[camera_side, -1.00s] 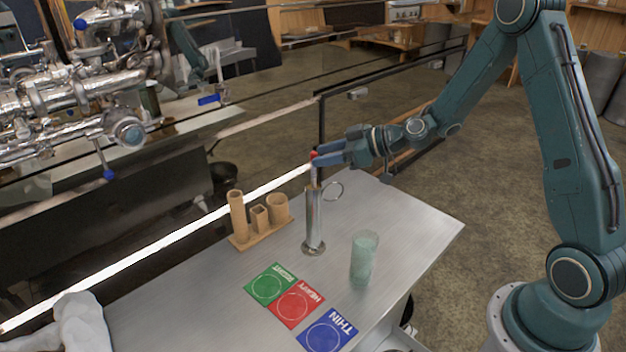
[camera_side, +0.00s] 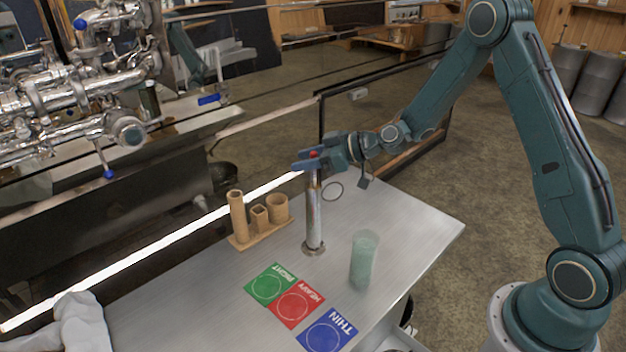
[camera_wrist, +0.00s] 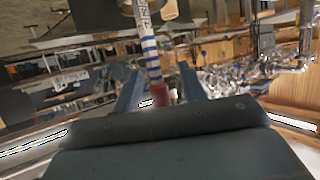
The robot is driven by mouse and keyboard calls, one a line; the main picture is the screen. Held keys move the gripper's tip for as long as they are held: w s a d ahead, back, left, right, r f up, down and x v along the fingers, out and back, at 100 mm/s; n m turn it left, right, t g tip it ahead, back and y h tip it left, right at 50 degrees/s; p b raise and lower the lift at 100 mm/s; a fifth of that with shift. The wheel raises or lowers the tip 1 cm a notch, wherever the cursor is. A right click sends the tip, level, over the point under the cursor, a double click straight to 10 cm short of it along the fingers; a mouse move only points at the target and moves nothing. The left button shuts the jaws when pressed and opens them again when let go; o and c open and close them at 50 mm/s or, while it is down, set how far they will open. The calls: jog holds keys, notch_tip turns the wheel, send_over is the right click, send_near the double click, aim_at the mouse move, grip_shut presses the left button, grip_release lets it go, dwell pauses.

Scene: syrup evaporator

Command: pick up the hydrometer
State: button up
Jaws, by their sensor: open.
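The hydrometer (camera_side: 314,154) stands upright in a tall metal cup (camera_side: 313,220) on the steel table. Its red tip shows at my gripper, and the cup hides its lower part. In the wrist view its stem (camera_wrist: 150,48) has blue and white bands and a red end. My gripper (camera_side: 308,161) is level with the top of the stem, above the cup. In the wrist view my gripper (camera_wrist: 160,88) is open, with one finger on each side of the stem. I cannot tell whether either finger touches it.
A wooden rack (camera_side: 260,237) with several holders stands left of the cup. A greenish glass (camera_side: 364,260) stands to the right. Green (camera_side: 269,284), red (camera_side: 297,303) and blue (camera_side: 327,331) cards lie in front. The table's right end (camera_side: 425,225) is clear.

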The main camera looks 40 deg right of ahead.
jog(key=c, duration=0.9)
jog(key=shift+r, duration=0.1)
notch_tip(320, 180, up, 18)
dwell(0.5)
jog(key=shift+s+f, duration=0.1)
jog(key=shift+f, duration=0.1)
dwell(0.9)
